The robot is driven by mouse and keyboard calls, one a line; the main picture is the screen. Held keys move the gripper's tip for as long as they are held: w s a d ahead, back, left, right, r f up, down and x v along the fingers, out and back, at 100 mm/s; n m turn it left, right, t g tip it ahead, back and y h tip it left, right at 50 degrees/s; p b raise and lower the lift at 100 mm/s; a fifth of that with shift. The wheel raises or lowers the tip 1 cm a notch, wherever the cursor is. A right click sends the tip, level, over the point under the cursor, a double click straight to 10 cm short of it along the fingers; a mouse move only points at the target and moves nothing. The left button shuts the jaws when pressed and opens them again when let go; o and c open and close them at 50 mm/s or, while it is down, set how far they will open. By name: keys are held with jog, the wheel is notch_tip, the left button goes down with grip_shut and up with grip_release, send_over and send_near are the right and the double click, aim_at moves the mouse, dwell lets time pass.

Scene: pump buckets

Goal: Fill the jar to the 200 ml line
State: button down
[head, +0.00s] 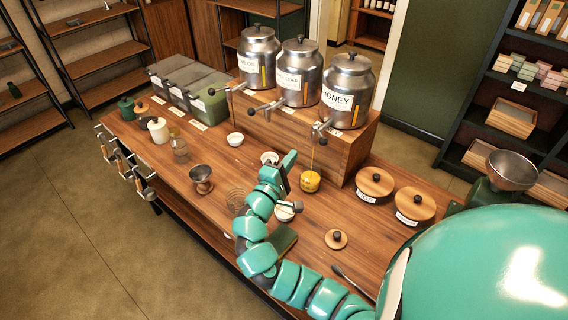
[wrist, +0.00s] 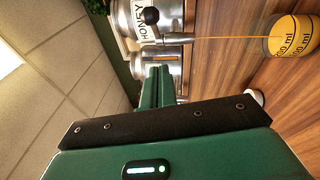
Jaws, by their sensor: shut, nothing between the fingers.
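The glass jar (head: 310,181) stands on the counter below the tap of the dispenser labelled HONEY (head: 345,92). A thin golden stream (head: 313,155) runs from that tap (head: 319,131) into the jar. The jar (wrist: 290,38) also shows in the wrist view, sideways, amber, with dark "ml" markings partly cut off. I cannot tell which line the honey reaches. The honey tap's black knob (wrist: 150,15) shows at the top of the wrist view. My gripper (head: 291,160) is shut and empty, left of the stream and apart from the jar.
Two other dispensers (head: 299,75) (head: 258,55) stand beside the honey one on a wooden riser (head: 355,150).

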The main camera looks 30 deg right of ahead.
aim_at(316, 131)
jog(key=d+p, duration=0.1)
jog(key=d, duration=0.1)
jog(key=w+d+r+p, duration=0.1)
jog(key=d, duration=0.1)
jog(key=d+p, duration=0.1)
jog(key=d, duration=0.1)
jog(key=shift+w+d+r, duration=0.15)
jog(key=shift+w+r, duration=0.05)
jog(key=shift+w, duration=0.1)
jog(key=shift+s+d, duration=0.1)
jog(key=shift+d, duration=0.4)
jog(key=shift+s+d+n+t+y, duration=0.25)
jog(key=shift+n+t+y, duration=0.35)
jog(key=shift+t, duration=0.2)
